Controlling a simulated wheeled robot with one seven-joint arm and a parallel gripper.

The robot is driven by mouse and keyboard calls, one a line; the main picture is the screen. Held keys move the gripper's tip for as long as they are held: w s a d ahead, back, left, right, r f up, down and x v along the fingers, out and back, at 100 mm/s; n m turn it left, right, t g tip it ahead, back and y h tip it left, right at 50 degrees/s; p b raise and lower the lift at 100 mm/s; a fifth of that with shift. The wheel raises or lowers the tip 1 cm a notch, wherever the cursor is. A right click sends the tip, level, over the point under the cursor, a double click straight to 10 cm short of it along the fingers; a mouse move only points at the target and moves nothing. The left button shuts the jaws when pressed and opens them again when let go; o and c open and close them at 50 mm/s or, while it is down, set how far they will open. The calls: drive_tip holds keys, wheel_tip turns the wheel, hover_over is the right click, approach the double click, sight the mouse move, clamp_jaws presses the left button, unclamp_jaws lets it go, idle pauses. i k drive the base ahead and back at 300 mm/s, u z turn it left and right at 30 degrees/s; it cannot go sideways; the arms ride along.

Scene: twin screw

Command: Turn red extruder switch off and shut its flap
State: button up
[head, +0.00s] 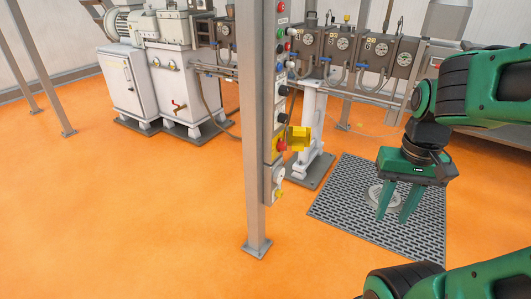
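A red switch (282,146) sits low on the narrow control panel on the grey post. A yellow flap (300,138) beside it stands out to the right of the panel, swung open. The switch's exact turn position is too small to tell. My green gripper (392,219) hangs to the right of the panel, fingers pointing down, above the grey floor grate. Its two fingers are apart with nothing between them. It is well clear of the switch and flap.
The grey post (252,150) stands left of the panel. Other buttons and a lower yellow-and-white switch (279,194) share the panel. A machine with dials (342,45) stands behind, with white cabinets (128,85) at the back left. A floor grate (340,205) lies under my gripper. Orange floor is open at the front left.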

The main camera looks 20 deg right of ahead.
sight(281, 145)
drive_tip(key=u, duration=0.05)
drive_tip(key=i, duration=1)
